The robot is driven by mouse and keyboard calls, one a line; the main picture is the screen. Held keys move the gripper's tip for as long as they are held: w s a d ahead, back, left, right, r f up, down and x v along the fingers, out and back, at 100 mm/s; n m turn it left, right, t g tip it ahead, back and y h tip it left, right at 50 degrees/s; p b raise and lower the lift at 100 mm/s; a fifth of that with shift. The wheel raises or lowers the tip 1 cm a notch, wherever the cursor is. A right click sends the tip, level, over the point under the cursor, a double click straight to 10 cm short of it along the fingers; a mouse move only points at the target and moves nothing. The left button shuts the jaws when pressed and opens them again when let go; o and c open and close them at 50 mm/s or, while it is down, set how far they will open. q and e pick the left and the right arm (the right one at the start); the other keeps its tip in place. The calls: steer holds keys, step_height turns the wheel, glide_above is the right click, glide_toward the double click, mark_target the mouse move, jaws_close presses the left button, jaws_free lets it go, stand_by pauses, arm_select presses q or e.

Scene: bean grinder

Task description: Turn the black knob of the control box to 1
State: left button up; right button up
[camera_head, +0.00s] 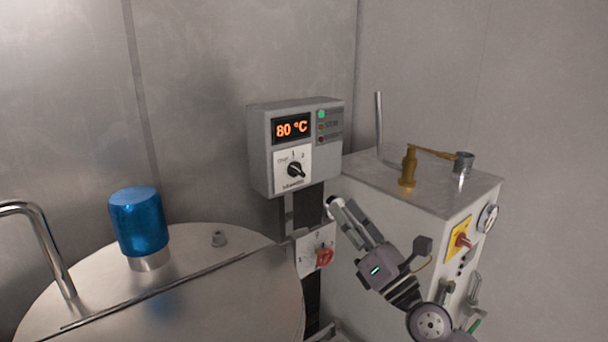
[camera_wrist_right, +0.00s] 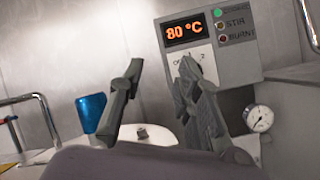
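The grey control box (camera_head: 258,150) is mounted by the wall and its display reads 80 °C. It also shows in the right wrist view (camera_wrist_right: 236,68). Its black knob (camera_head: 295,170) sits on a white dial plate marked off, 1 and 2. The knob lies slanted from upper left to lower right; I cannot tell which mark it points at. My right gripper (camera_head: 336,206) is below and right of the knob, apart from the box. In the right wrist view its fingers (camera_wrist_right: 161,68) are spread and empty, and one covers the knob. My left gripper is not in view.
A steel drum lid (camera_head: 200,285) with a blue cap (camera_head: 138,222) lies at left. A red knob (camera_head: 324,257) on a white plate sits below the box. A grey cabinet (camera_head: 365,175) with a brass fitting (camera_head: 408,168) stands at right. Open space lies before the box.

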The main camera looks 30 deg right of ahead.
steer(key=w+n+g+y, duration=0.3)
steer(key=n+y, duration=0.1)
steer(key=n, duration=0.7)
steer(key=n+g+h, duration=0.3)
steer(key=n+h, duration=0.1)
glide_toward(301, 173)
steer(key=w+p, duration=0.6)
steer(key=w, duration=0.1)
steer(key=shift+w+a, duration=0.1)
steer(key=shift+w, duration=0.15)
steer(key=shift+w+f+p, duration=0.1)
steer(key=shift+w+p, duration=0.35)
steer(key=shift+w, duration=0.25)
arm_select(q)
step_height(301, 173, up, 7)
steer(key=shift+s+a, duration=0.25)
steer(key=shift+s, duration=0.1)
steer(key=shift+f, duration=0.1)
arm_select(e)
steer(key=shift+c, duration=0.6)
jaws_close()
